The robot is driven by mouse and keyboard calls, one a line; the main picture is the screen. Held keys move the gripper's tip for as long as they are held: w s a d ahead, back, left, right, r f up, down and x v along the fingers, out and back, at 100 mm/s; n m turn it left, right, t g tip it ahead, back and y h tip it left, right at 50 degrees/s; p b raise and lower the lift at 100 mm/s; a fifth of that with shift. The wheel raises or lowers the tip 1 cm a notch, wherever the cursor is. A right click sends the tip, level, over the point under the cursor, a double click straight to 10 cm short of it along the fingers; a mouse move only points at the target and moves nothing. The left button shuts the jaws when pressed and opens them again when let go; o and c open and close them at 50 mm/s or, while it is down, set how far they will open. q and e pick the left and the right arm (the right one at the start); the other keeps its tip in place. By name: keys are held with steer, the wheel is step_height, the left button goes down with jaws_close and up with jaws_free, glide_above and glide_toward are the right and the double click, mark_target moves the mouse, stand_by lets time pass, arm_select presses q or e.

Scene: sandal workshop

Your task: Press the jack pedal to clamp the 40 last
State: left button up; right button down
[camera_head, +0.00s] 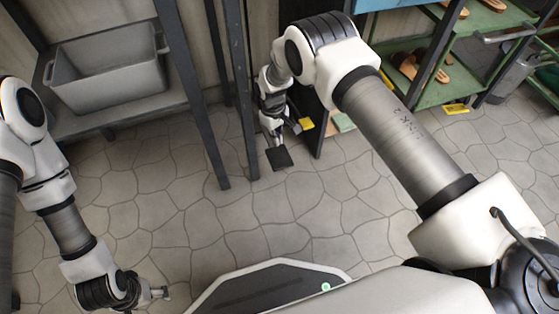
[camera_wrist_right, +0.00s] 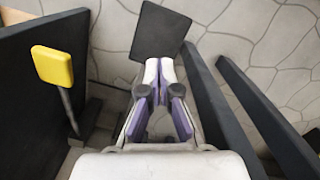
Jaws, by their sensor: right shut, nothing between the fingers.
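A flat black pedal plate (camera_head: 280,157) is low over the floor beside the dark frame legs; it also shows at the top of the right wrist view (camera_wrist_right: 160,32). A yellow pedal (camera_head: 306,124) on a dark rod is to its right in the head view and at left in the wrist view (camera_wrist_right: 53,66). I cannot tell which is the jack pedal. My right gripper (camera_head: 275,138) is shut and empty, its tips (camera_wrist_right: 159,66) at the black plate's near edge; contact is unclear. My left gripper (camera_head: 160,293) is at bottom left, away from both. No 40 last is visible.
Dark upright posts (camera_head: 237,90) stand close left of my right gripper. A grey bin (camera_head: 108,72) sits on a shelf at left. A green rack (camera_head: 440,92) with sandals is at right. The stone-tiled floor (camera_head: 150,195) between is clear.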

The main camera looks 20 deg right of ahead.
mark_target(273, 152)
steer(key=shift+s+d+f+b, duration=0.1)
steer(key=shift+s+f+b, duration=0.05)
steer(key=shift+f+b, duration=1.35)
steer(key=shift+s+d+f+b, duration=0.15)
steer(key=shift+f+b, duration=0.75)
steer(key=shift+f, duration=1.1)
steer(key=shift+a, duration=0.1)
step_height(273, 152, down, 5)
steer(key=b, duration=0.3)
steer(key=shift+r+b, duration=0.2)
steer(key=shift+b, duration=0.1)
steer(key=shift+r, duration=0.25)
steer(key=w+b, duration=0.1)
steer(key=w+a+b, duration=0.1)
steer(key=shift+w+a+r+b, duration=0.1)
steer(key=shift+w+r+b, duration=0.05)
steer(key=shift+w+b, duration=0.2)
steer(key=shift+r, duration=0.4)
